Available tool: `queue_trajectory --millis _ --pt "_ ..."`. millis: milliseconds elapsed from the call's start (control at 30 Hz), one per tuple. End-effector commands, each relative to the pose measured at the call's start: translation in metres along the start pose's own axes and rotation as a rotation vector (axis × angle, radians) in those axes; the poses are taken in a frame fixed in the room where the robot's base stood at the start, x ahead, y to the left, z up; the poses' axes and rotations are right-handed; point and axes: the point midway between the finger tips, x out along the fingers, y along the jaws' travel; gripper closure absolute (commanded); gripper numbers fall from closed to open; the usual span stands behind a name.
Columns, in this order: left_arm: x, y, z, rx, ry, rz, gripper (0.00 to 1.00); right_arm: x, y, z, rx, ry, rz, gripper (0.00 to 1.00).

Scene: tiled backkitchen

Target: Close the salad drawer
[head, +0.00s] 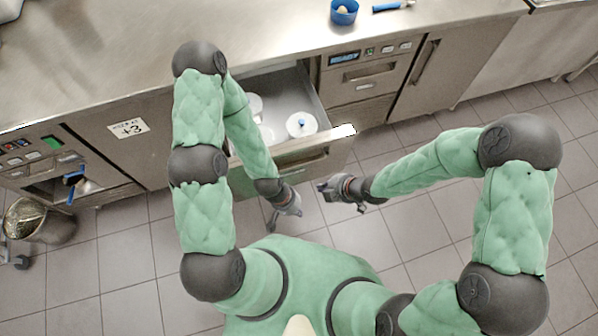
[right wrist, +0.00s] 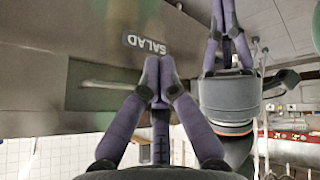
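The salad drawer (head: 318,150) is pulled out below the counter, with white round containers inside. Its front carries a bar handle (head: 303,164), and the right wrist view shows the SALAD label (right wrist: 144,44) beside the handle (right wrist: 108,85). My left gripper (head: 296,210) is in front of the drawer, below its front panel in the head view. It also shows in the right wrist view (right wrist: 225,25) with its fingers close together, empty. My right gripper (head: 323,188) is just right of it, apart from the handle. Its fingertips (right wrist: 159,88) are together with nothing between them.
A closed cabinet door (head: 440,65) is right of the drawer. A bin (head: 40,222) stands at left. The tiled floor (head: 420,225) in front is clear.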

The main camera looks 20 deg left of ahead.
Motion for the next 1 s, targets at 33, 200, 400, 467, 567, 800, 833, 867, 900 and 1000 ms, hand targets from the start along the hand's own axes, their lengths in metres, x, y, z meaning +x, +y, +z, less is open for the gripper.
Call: queue_trajectory --millis 33,200,400,467,567,800,833,867,900,1000 --pt "-0.003 0.001 0.0 0.0 0.0 0.0 1.0 -0.002 0.003 -0.009 -0.085 0.009 0.004 1.0" --pt "-0.003 0.001 0.0 0.0 0.0 0.0 1.0 -0.001 0.005 -0.019 -0.227 0.022 0.008 1.0" --pt "0.006 -0.002 0.0 0.0 0.0 0.0 1.0 0.02 0.003 -0.018 -0.233 0.024 0.005 1.0" --pt "0.01 -0.004 0.0 0.0 0.0 0.0 1.0 0.031 0.003 -0.018 -0.233 0.024 0.005 1.0" --pt "0.017 -0.006 -0.001 0.0 0.0 0.0 1.0 0.05 0.002 -0.018 -0.231 0.024 0.004 1.0" --pt "0.031 -0.011 -0.001 0.0 0.0 0.0 1.0 0.095 0.003 -0.019 -0.23 0.023 0.005 1.0" --pt "0.033 -0.012 -0.001 0.0 0.0 0.0 1.0 0.1 0.003 -0.019 -0.229 0.023 0.004 1.0" --pt "0.033 -0.012 -0.001 0.0 0.0 0.0 1.0 0.104 0.005 -0.02 -0.23 0.023 0.006 1.0" --pt "0.032 -0.011 -0.001 0.0 -0.001 0.0 1.0 0.104 0.013 -0.022 -0.23 0.023 0.008 1.0" --pt "0.032 -0.011 -0.001 0.0 0.0 0.0 1.0 0.109 0.024 -0.025 -0.229 0.022 0.007 1.0"
